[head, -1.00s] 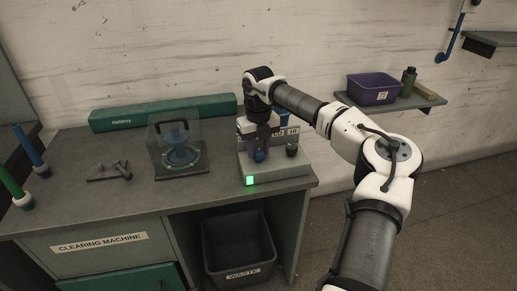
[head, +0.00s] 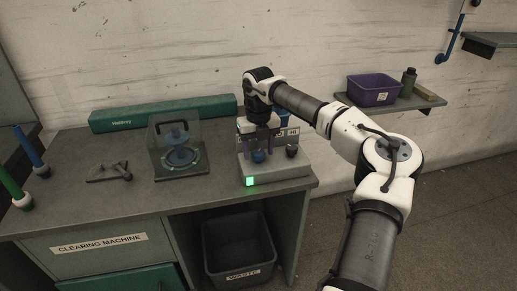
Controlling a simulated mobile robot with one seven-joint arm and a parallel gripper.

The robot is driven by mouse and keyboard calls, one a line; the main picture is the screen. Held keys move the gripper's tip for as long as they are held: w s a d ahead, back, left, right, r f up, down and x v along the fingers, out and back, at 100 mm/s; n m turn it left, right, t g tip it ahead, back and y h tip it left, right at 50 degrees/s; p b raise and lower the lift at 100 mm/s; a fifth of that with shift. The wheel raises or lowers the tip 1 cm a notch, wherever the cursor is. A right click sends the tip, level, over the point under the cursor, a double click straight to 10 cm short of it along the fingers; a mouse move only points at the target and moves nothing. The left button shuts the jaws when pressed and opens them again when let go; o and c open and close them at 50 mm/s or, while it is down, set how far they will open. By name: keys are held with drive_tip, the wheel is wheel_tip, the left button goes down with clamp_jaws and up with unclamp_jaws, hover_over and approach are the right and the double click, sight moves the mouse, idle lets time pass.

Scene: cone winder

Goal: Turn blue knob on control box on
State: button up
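The grey control box (head: 284,172) stands at the right end of the workbench. A green light (head: 249,181) is lit on its front left. The blue knob (head: 259,156) is on the left part of the box top, and a dark knob (head: 291,150) is to its right. My gripper (head: 260,149) points down over the blue knob. Its purple fingers are spread to either side, with the knob visible below and between them; it looks open and empty. The knob's pointer direction is too small to tell.
A clear-sided case (head: 165,159) with a blue part inside stands left of the box. A green long case (head: 163,112) lies along the wall. A waste bin (head: 238,252) is under the bench. A purple tray (head: 372,91) sits on a wall shelf.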

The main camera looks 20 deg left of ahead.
sight(259, 152)
wheel_tip(259, 152, up, 14)
drive_tip(key=b, duration=0.1)
idle(0.5)
drive_tip(key=shift+f, duration=0.1)
